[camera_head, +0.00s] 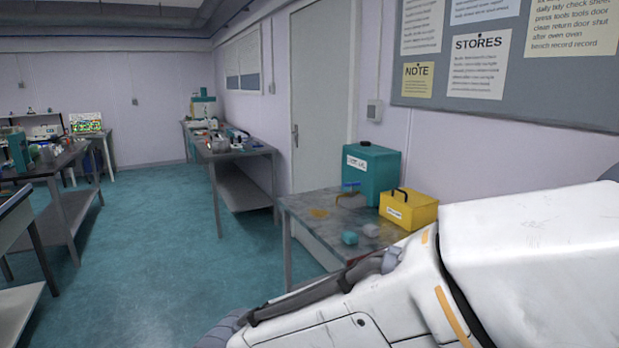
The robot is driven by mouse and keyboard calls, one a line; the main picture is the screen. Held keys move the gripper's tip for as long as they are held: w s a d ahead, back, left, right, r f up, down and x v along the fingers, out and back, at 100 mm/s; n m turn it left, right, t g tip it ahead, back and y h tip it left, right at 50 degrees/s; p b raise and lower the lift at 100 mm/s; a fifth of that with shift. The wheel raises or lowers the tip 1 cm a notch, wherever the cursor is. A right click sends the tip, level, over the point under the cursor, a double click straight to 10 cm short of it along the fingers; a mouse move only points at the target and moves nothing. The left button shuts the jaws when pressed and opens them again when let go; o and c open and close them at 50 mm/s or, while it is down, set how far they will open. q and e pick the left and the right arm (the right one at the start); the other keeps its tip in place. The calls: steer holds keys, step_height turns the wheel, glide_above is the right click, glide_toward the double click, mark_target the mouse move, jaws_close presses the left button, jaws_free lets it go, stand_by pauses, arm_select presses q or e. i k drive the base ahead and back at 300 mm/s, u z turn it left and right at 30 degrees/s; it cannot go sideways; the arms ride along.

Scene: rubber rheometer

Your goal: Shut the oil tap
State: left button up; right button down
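A teal box (374,173) with a dark cap and a white label stands on the grey table at the right, against the wall. The label's words are too small to read surely. A small blue and tan fitting (350,188) shows at the box's lower left front; it may be the oil tap, but I cannot tell whether it is open or shut. A yellowish-brown patch (319,213) lies on the table top left of the fitting. My white arm fills the lower right and hides part of this table. Neither gripper is in view.
A yellow box (409,209) with a black handle and two small blocks, one teal (349,238) and one grey (371,230), are on the same table. A cluttered bench (233,156) stands farther back, more benches at left. The teal floor (145,240) between is clear.

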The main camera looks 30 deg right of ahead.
mark_target(351, 184)
steer(key=z, duration=0.35)
steer(key=i, duration=1.85)
steer(key=z, duration=0.9)
steer(key=i, duration=0.35)
steer(key=z, duration=0.05)
